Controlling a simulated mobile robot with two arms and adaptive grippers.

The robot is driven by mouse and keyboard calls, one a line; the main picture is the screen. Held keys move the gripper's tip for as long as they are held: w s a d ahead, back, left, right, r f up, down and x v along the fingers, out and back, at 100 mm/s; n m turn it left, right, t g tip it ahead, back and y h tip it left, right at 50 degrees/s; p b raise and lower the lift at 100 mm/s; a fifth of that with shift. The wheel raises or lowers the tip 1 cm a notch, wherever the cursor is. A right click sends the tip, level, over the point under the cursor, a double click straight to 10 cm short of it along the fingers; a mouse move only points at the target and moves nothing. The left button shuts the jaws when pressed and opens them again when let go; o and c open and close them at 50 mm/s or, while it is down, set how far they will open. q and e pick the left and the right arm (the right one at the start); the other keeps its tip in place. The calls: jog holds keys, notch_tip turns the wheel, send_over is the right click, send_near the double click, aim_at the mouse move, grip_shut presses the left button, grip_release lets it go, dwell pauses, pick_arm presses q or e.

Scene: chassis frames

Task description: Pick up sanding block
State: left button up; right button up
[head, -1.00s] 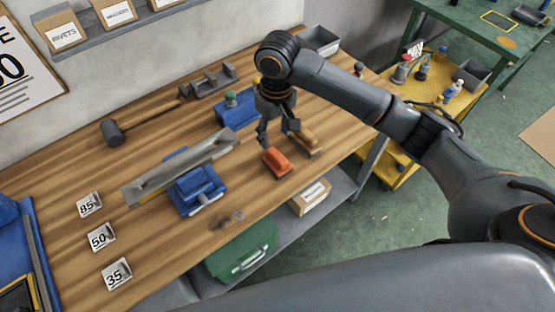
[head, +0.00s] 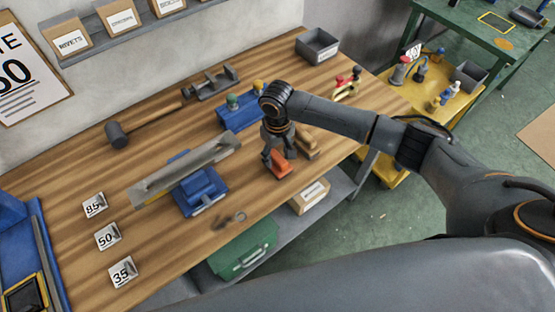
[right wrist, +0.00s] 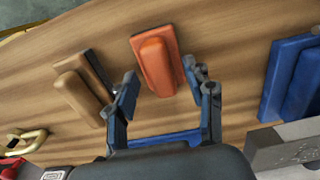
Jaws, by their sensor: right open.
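An orange-red block with a raised grip (head: 282,168) lies on the wooden workbench; I take it for the sanding block. It also shows in the right wrist view (right wrist: 157,58). My right gripper (head: 279,156) is low over it, partly hiding it in the head view. In the right wrist view, the open fingers (right wrist: 163,75) point at the block, with its near end between or just below the fingertips; contact cannot be told. A brown block with a wooden grip (right wrist: 83,86) lies beside it, close to one finger; it is also in the head view (head: 307,143). My left gripper is out of view.
A blue holder (head: 240,116) is behind. The bench's front edge is near.

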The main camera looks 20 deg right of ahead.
jog(key=shift+f, duration=0.9)
grip_shut()
jog(key=shift+r, duration=0.15)
jog(key=shift+r, duration=0.55)
jog(key=s+d+r+b, duration=0.2)
jog(key=s+r+b, duration=0.1)
jog(key=s+r, duration=0.8)
jog(key=s, duration=0.3)
jog(key=shift+d+r, duration=0.25)
jog(key=shift+r, duration=0.1)
